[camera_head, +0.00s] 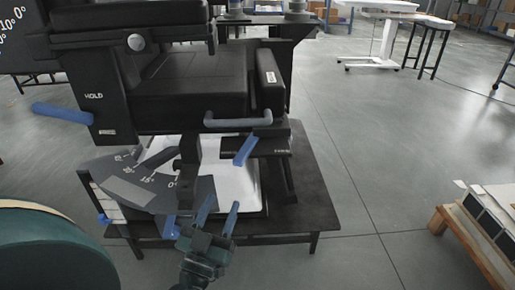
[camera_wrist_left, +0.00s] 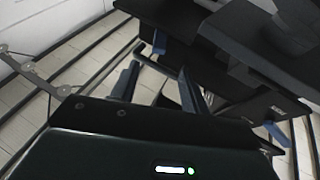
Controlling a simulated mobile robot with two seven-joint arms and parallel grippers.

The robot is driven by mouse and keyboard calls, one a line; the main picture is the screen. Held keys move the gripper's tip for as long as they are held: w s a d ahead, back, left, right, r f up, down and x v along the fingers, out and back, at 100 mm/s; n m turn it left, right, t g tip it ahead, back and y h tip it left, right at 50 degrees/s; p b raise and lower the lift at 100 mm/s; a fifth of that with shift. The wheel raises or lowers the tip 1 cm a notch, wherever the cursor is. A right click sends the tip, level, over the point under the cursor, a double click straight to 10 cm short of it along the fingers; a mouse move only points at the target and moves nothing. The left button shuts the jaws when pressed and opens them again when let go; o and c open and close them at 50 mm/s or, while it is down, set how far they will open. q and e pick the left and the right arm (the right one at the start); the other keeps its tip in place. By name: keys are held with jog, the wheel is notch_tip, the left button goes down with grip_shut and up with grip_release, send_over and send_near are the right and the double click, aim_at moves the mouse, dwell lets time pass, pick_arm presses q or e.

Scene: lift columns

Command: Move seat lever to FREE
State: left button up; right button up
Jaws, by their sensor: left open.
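A black seat mechanism (camera_head: 190,85) stands on a dark table. A blue lever (camera_head: 245,150) hangs tilted under the seat's front right, beside a small label too small to read. Another blue lever (camera_head: 62,112) sticks out left beside the word HOLD. A third blue lever (camera_head: 170,227) is low, near the angle scale. I cannot tell which is the seat lever. My left gripper (camera_head: 220,206) is open and empty, below the seat and apart from the lever under its front right. In the left wrist view, its fingers (camera_wrist_left: 160,85) point towards the mechanism, with blue levers (camera_wrist_left: 160,42) beyond. My right gripper is not in view.
A grey-blue bar handle (camera_head: 238,122) crosses the seat's front. An angle-scale plate (camera_head: 130,188) lies left of my left gripper. The dark table (camera_head: 305,190) has bare space at right. A wooden bench (camera_head: 465,240) stands at far right, with open floor between.

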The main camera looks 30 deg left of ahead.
aim_at(238, 165)
pick_arm(q)
jog(key=b+x, duration=0.1)
jog(key=x, duration=1.2)
jog(key=shift+w+d, duration=0.1)
jog(key=shift+w, duration=0.1)
jog(key=shift+c, duration=0.5)
grip_shut()
